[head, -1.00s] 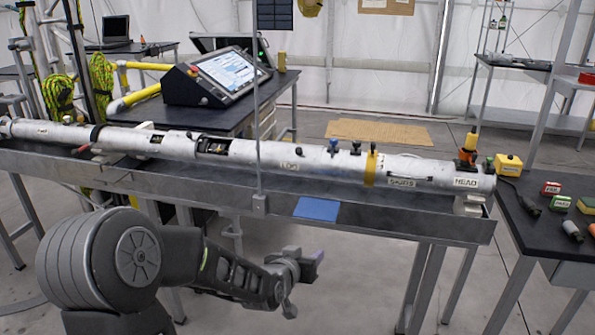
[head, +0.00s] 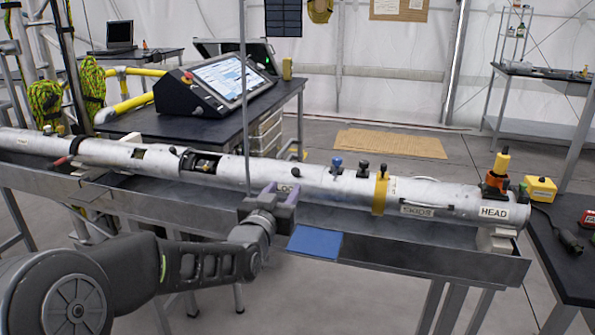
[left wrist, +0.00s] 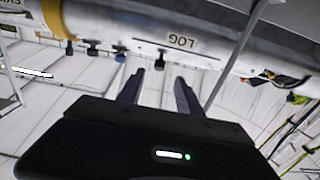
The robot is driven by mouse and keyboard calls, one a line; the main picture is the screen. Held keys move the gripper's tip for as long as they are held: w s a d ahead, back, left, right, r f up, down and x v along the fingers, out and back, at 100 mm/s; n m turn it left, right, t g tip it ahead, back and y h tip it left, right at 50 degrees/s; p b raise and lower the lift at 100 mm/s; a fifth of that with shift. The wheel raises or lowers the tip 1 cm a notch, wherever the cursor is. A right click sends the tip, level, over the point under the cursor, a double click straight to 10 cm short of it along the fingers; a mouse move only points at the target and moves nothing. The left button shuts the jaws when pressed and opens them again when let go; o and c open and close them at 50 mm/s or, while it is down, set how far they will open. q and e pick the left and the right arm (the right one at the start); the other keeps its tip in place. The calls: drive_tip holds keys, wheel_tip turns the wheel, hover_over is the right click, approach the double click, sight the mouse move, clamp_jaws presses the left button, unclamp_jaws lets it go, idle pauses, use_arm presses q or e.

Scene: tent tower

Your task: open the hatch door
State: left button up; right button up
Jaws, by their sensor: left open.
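A long silvery tube (head: 330,185) lies on the metal bench. A panel labelled LOG (head: 285,189) is on its near side, partly hidden by my gripper in the head view; its label reads upside down in the left wrist view (left wrist: 181,41). I cannot make out the hatch door's outline there. A small dark knob (left wrist: 160,60) near the label lies between my finger lines in the left wrist view. My left gripper (head: 278,192) is open and empty, pointed at the tube just in front of the LOG label. Contact cannot be told. My right gripper is out of view.
A thin upright pole (head: 245,90) stands close left of my gripper. A blue pad (head: 315,242) lies on the bench's front. A console (head: 215,85) stands behind.

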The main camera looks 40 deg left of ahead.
sight(294, 174)
use_arm(q)
drive_tip(key=shift+p+x, duration=0.6)
drive_tip(key=shift+x, duration=3.1)
drive_tip(key=shift+r, duration=0.1)
clamp_jaws()
